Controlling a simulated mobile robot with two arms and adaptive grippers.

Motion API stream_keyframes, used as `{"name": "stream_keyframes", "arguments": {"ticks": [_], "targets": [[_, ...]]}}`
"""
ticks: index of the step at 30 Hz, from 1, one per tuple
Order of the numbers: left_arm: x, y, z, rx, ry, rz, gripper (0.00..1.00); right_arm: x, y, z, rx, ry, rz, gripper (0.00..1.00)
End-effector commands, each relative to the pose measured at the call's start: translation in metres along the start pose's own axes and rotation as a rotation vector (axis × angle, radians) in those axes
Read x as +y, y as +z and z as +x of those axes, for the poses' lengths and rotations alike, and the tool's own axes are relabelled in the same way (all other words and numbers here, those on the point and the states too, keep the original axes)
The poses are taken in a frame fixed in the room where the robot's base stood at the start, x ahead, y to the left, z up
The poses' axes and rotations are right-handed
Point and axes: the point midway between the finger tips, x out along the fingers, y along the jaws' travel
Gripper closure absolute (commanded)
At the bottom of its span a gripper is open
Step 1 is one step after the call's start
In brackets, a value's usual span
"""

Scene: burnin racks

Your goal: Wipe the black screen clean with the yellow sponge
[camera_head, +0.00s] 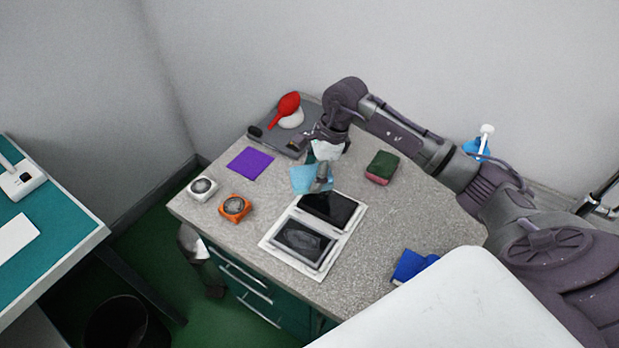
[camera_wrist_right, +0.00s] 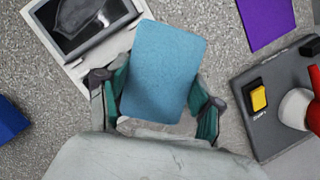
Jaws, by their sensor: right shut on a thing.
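My right gripper (camera_head: 322,174) is shut on a light blue sponge-like block (camera_head: 304,180). In the right wrist view the block (camera_wrist_right: 164,68) sits between the two fingers. It is just behind a white-framed device with two dark panels. The far black screen (camera_head: 331,209) looks mostly plain. The near dark screen (camera_head: 303,243) has a grey smudge. Part of the device also shows in the wrist view (camera_wrist_right: 80,22). I see no yellow sponge; a small yellow piece (camera_wrist_right: 259,98) is on the grey tray. My left gripper is not in view.
A green and red sponge-like block (camera_head: 382,167) lies right of the gripper. A grey tray (camera_head: 272,140) holds a red and white item. A purple sheet (camera_head: 250,163), white (camera_head: 202,187) and orange (camera_head: 235,208) gauges and a blue item (camera_head: 410,266) lie around the device.

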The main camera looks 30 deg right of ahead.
Motion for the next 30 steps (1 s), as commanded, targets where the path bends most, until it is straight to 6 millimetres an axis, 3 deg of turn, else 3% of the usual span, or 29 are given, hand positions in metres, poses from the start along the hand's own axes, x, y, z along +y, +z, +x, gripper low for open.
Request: {"name": "stream_keyframes", "arguments": {"ticks": [12, 30], "targets": [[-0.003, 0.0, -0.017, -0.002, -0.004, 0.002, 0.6, -0.004, 0.001, -0.037, 0.002, -0.003, 0.007, 0.67], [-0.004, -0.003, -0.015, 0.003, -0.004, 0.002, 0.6, -0.004, 0.001, -0.037, 0.001, -0.003, 0.009, 0.67]]}}
